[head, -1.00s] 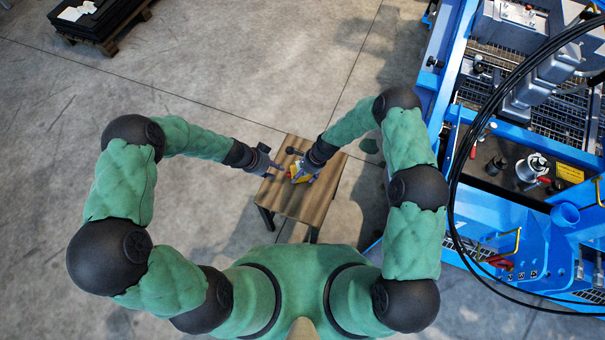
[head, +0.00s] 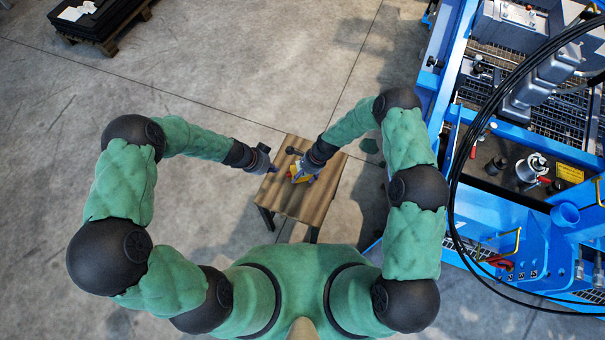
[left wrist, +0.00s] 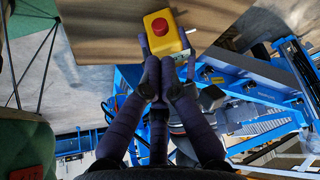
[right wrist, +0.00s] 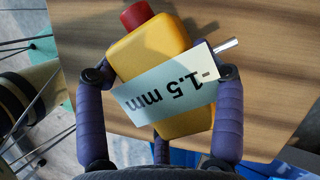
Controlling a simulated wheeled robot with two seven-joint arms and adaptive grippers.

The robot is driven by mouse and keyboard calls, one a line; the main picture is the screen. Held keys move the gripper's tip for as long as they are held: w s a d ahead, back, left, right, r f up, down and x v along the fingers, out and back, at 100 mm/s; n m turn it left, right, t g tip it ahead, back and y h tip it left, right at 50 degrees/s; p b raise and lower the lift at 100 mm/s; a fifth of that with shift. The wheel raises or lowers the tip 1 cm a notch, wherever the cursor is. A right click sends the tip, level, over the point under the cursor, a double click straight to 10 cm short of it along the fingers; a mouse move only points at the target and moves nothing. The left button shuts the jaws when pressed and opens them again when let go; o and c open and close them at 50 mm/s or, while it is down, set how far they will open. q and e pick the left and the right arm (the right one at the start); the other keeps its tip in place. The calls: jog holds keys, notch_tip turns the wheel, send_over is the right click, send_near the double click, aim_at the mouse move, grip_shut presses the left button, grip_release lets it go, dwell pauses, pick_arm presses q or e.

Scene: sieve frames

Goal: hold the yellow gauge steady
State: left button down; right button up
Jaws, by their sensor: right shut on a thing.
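The yellow gauge (head: 297,175), a yellow block with a red knob and a pale label, is over the small wooden table (head: 318,205). In the right wrist view the gauge (right wrist: 150,50) is tilted between the fingers of my right gripper (right wrist: 160,85), which is shut on it. Its label reads "-1.5 mm" upside down, and a short metal pin sticks out beside it. My left gripper (head: 273,168) is left of the gauge in the head view. In the left wrist view its fingertips (left wrist: 161,72) are together and empty, with the gauge (left wrist: 162,36) just beyond them.
A blue machine frame (head: 480,215) with black cables (head: 455,190) stands close on the right. A dark object (head: 295,151) lies at the table's far edge. A pallet with dark sheets (head: 100,25) is at the far left. The floor between is clear.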

aim_at(289, 175)
dwell(0.6)
pick_arm(q)
jog(key=w+a+f+m+t+y, duration=0.1)
jog(key=w+a+f+t+y, duration=0.1)
jog(key=a+f, duration=0.45)
jog(key=w+a+f+t+y, duration=0.2)
jog(key=a+f+t, duration=0.1)
jog(key=a+f, duration=0.4)
jog(key=s+d+r+t+h, duration=0.3)
jog(key=s+d+t+h, duration=0.2)
jog(key=t+h, duration=0.1)
jog(key=shift+s+d+t+h, duration=0.25)
jog(key=shift+d+t+h, duration=0.05)
jog(key=shift+h, duration=0.5)
jog(key=shift+w+d, duration=0.3)
jog(key=shift+d, duration=1.15)
jog(key=shift+w+d, duration=0.35)
jog(key=shift+d, duration=1.05)
jog(key=shift+w+d, duration=0.3)
jog(key=shift+d, duration=1.15)
jog(key=shift+w+d, duration=0.1)
jog(key=shift+d, duration=0.3)
